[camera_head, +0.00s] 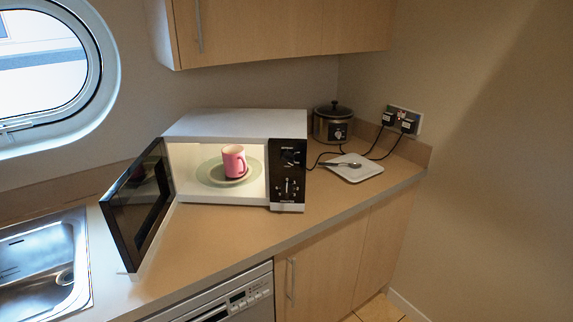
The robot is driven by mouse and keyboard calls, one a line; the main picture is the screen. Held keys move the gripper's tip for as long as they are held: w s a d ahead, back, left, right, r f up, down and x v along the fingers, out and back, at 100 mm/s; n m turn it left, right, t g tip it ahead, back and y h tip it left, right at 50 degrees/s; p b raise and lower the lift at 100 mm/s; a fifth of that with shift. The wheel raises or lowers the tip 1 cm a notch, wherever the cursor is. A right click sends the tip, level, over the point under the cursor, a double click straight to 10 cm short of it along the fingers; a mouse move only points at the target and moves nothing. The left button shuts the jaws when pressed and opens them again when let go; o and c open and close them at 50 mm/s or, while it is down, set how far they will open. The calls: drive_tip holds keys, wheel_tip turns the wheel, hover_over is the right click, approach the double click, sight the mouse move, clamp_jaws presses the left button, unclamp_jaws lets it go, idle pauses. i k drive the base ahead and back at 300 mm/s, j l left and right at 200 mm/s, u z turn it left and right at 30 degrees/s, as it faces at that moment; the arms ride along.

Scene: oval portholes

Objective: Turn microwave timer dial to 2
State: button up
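The white microwave (225,122) stands on the counter with its door (140,205) swung wide open to the left. Its inside is lit, and a pink mug (234,161) stands on the green turntable plate (213,172). The black control panel (288,172) is on the right of its front. The timer dial (288,187) is the lower knob on that panel, with small white marks around it. The marks are too small to read, so I cannot tell its setting. My gripper is not in view.
A slow cooker (333,123) and a white tray (367,168) with a spoon (340,164) are right of the microwave. A sink (45,262) is at the left. Wall cupboards (270,28) hang above. The counter front is clear.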

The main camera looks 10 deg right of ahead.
sight(288, 189)
drive_tip(key=i+l+z, duration=0.2)
drive_tip(key=i+l, duration=0.6)
drive_tip(key=l, duration=0.15)
